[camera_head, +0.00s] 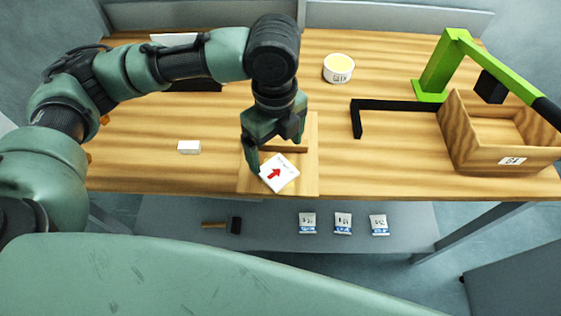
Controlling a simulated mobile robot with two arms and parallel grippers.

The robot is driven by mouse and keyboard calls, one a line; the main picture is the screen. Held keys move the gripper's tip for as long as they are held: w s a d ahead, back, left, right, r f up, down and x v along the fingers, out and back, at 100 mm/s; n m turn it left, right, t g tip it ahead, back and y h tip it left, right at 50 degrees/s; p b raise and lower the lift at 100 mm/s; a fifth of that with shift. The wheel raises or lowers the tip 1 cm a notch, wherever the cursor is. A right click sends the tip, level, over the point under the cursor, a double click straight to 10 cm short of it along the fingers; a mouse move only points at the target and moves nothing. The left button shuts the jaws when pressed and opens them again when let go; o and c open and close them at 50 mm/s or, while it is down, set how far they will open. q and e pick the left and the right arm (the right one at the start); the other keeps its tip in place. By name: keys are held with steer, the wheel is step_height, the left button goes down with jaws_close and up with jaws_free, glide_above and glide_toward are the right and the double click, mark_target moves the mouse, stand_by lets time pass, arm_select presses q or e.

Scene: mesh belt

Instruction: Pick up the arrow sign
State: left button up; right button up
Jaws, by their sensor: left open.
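The arrow sign (279,174) is a white square card with a red arrow. It sits tilted on a wooden board or stand (305,183) at the front middle of the table. My left gripper (276,152) points down right at the sign's upper edge. It is open, with one finger by the sign's left side. I cannot tell whether the fingers touch the sign. The other finger's tip is hard to make out. My right gripper is not in the picture.
A wooden box (467,150) and a green stand (437,70) are at the right, near a black angled bar (388,105). A round tub (339,68) stands behind. A small white block (189,147) lies left. A brush (232,225) and white packets (343,223) lie on the lower shelf.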

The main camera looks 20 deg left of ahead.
mark_target(277, 171)
arm_select(q)
steer(key=f, duration=0.1)
steer(key=f+p, duration=0.1)
steer(key=f, duration=0.1)
steer(key=shift+s+d+f, duration=0.1)
steer(key=shift+s+d, duration=0.1)
steer(key=shift+s, duration=0.2)
steer(key=f, duration=0.2)
steer(key=shift+w+f, duration=0.2)
steer(key=shift+f, duration=0.1)
steer(key=c, duration=1.3)
steer(key=shift+c, duration=0.7)
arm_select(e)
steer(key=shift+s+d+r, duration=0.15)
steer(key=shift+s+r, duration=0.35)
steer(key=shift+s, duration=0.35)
arm_select(q)
steer(key=shift+r, duration=0.15)
